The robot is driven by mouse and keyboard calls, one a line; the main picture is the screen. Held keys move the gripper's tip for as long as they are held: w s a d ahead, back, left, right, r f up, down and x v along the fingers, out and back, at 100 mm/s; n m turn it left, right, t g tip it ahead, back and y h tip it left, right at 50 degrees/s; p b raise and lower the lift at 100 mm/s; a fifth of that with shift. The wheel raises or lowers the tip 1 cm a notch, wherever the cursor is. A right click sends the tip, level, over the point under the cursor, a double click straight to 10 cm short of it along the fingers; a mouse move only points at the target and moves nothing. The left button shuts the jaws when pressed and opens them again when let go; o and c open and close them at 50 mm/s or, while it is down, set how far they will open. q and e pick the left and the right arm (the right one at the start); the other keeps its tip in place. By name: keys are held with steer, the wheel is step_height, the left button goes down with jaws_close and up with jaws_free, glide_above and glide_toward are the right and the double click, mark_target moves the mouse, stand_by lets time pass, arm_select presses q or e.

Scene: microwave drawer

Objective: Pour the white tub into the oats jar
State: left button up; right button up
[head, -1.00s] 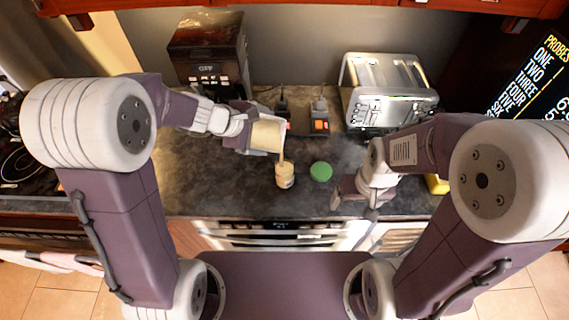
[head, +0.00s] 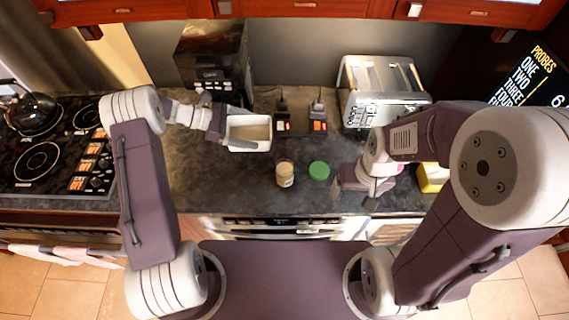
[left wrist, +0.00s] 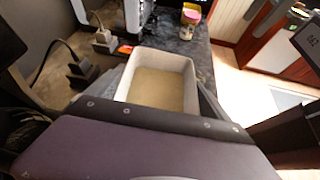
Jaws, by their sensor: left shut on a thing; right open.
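The white tub (head: 249,145) is held upright by my left gripper (head: 226,130), which is shut on its left side. The left wrist view shows the tub (left wrist: 187,97) from above, with tan grains in its bottom. The oats jar (head: 285,174) stands open on the counter, in front and to the right of the tub, with tan content inside. A green lid (head: 319,170) lies right of the jar. My right gripper (head: 352,190) is open and empty near the counter's front edge, right of the lid.
A coffee machine (head: 212,62) stands at the back left and a silver toaster (head: 380,95) at the back right. A stove (head: 50,150) is at the left. The counter left of the jar is clear.

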arm_select(q)
steer(key=shift+w, duration=0.15)
steer(key=shift+r, duration=0.25)
steer(key=r+p, duration=0.2)
steer(key=r, duration=0.1)
steer(key=shift+s+d+p, duration=0.15)
steer(key=shift+s+p, duration=0.05)
steer(key=shift+p, duration=0.15)
steer(key=shift+r, duration=0.35)
